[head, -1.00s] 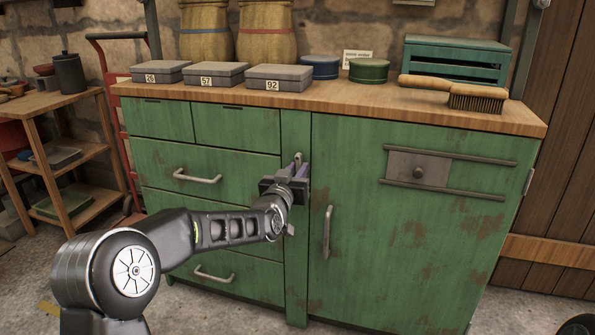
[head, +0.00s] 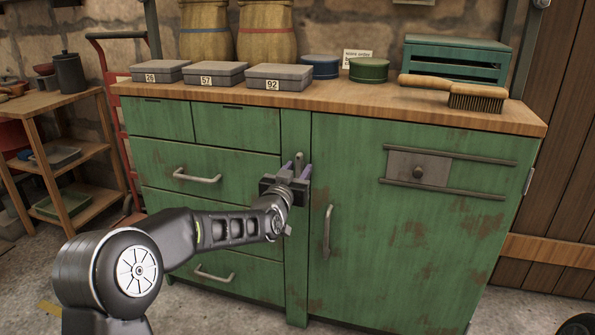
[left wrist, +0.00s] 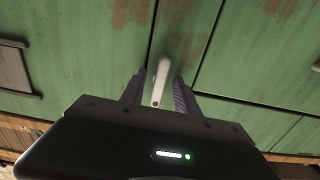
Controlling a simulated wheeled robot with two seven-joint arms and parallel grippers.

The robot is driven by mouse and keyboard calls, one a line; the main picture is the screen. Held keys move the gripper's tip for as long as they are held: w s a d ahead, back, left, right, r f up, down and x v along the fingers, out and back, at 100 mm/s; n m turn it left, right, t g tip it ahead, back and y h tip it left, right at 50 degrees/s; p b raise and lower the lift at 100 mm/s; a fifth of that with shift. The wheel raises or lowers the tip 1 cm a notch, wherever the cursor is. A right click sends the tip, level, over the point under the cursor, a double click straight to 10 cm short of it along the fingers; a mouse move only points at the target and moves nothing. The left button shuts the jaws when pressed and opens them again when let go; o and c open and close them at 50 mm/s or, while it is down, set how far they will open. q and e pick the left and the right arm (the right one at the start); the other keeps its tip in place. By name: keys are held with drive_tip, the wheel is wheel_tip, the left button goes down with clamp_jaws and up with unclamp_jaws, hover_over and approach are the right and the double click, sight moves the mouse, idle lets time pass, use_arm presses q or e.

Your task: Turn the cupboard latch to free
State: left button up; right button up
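The cupboard latch (head: 299,157) is a small pale grey lever on the green post between the drawers and the cupboard door (head: 400,250). In the head view its upper end shows close to upright; my gripper hides its lower part. In the left wrist view the latch (left wrist: 160,82) stands between my fingers, slightly tilted, with a gap on both sides. My left gripper (head: 297,168) is open, its two purple-grey fingers spread to either side of the latch. My right gripper is not in view.
The door has a vertical handle (head: 327,232) and a grey plate with a knob (head: 418,170). Drawers with handles (head: 197,176) lie left of the post. Grey boxes (head: 280,77), round tins (head: 368,70) and a brush (head: 470,95) stand on the worktop above.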

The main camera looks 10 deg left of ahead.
use_arm(q)
drive_tip(key=s+p, duration=0.1)
drive_tip(key=s, duration=0.6)
drive_tip(key=shift+s+a+p, duration=0.25)
drive_tip(key=shift+s+p, duration=0.1)
drive_tip(key=shift+s, duration=0.05)
idle(1.4)
